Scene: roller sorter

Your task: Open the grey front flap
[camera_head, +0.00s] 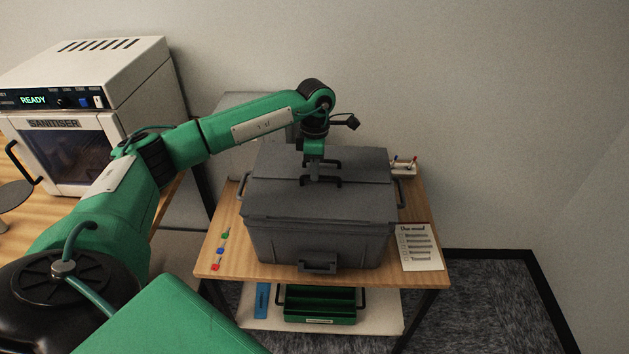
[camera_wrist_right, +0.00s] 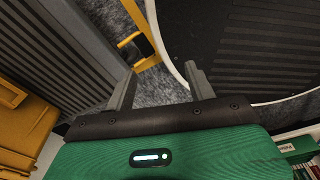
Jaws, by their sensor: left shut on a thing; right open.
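A grey box (camera_head: 318,243) stands on a small wooden table in the head view. Its top has a grey front flap (camera_head: 275,198) and a rear flap (camera_head: 360,162), each with a dark handle near the middle seam. The front flap appears to lie flat and closed. My left gripper (camera_head: 314,178) comes down from above and is shut on the front flap's handle (camera_head: 333,181); its fingertips partly hide that handle. My right gripper (camera_wrist_right: 160,85) shows only in the right wrist view. Its two fingers are apart with nothing between them.
The table (camera_head: 208,262) holds small coloured pieces at left, a printed card (camera_head: 418,247) at right and a pen holder (camera_head: 404,168) behind. A green crate (camera_head: 320,304) sits on the lower shelf. A sanitiser (camera_head: 75,150) stands at left. Ribbed dark surfaces lie beyond my right gripper.

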